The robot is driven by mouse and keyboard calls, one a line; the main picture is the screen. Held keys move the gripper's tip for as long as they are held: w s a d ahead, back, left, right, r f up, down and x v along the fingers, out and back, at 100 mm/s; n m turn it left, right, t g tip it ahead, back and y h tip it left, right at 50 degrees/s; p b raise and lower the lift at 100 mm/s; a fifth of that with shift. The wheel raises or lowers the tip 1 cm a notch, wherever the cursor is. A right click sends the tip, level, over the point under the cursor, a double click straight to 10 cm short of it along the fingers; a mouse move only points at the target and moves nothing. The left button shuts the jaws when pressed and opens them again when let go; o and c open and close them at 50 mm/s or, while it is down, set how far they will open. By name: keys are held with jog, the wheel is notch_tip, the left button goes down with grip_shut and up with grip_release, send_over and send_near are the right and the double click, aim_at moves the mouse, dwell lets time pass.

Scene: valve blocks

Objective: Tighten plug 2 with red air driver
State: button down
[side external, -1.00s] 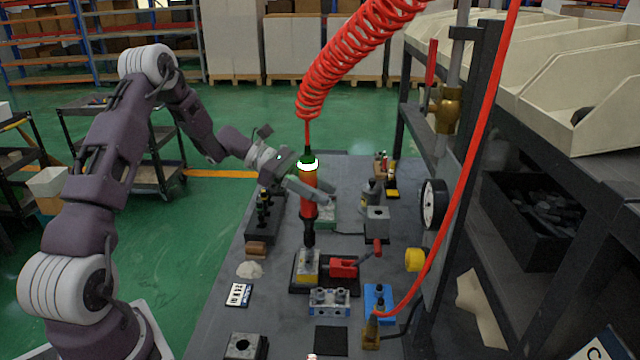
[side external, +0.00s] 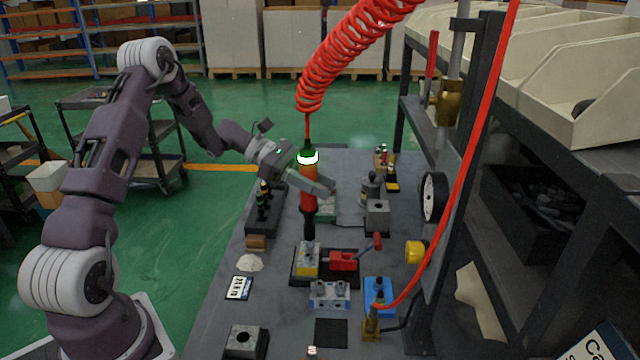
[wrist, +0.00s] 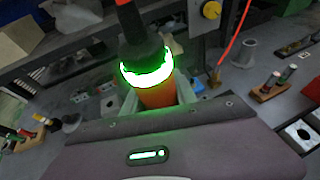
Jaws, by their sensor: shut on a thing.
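The red air driver (side external: 309,190) stands upright in my gripper (side external: 316,181), which is shut around its body. Its glowing collar also shows in the wrist view (wrist: 147,72), where its body hides the lower end. The driver's dark tip is over the yellow-and-grey valve block (side external: 307,260) in the dark fixture with the red clamp (side external: 343,260). I cannot tell whether the tip touches a plug in this block. No plug number is readable.
A red coiled hose (side external: 350,50) rises from the driver. A round gauge (side external: 433,197) and shelf post stand at the right. A black stand (side external: 264,213) is left of the driver.

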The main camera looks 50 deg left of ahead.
aim_at(312, 161)
jog(key=shift+f, duration=1.6)
dwell(2.6)
jog(key=shift+r, duration=3.95)
